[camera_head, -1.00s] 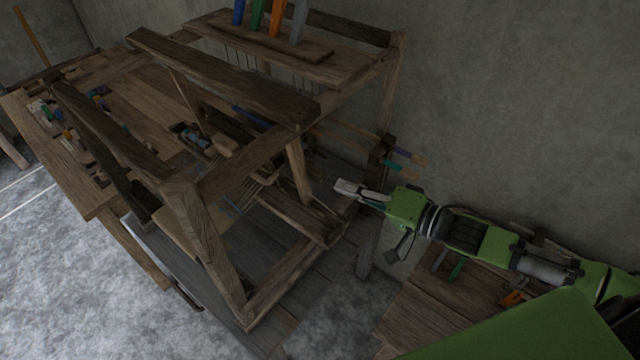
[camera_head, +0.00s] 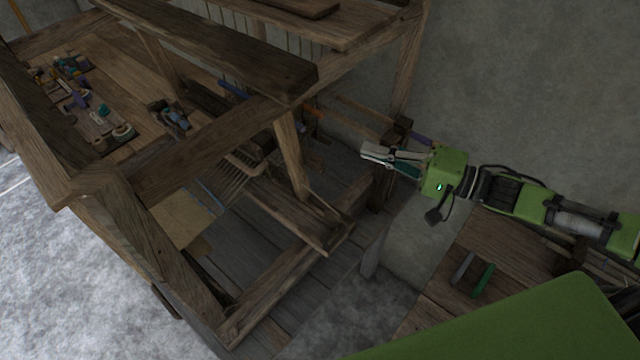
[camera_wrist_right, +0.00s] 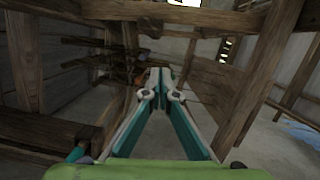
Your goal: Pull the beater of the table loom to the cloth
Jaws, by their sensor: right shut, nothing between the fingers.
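The wooden loom frame (camera_head: 210,140) fills the left and middle of the head view. A row of thin slats or threads (camera_head: 232,180) shows inside it, beside a tan flat patch (camera_head: 180,222) that may be the cloth. I cannot tell for certain which bar is the beater; posts and beams hide much of the inside. My right gripper (camera_head: 366,152) is to the right of the loom's near upright, near its right-hand post, shut and empty. In the right wrist view its fingertips (camera_wrist_right: 161,78) come together, with loom timbers around and beyond them. My left gripper is out of view.
A wooden table (camera_head: 130,70) with small tools stands at the left. A wooden surface (camera_head: 510,245) with a green-handled tool (camera_head: 483,280) is below my right arm. The wall (camera_head: 530,80) is behind it. Loom posts and beams stand close to the right gripper.

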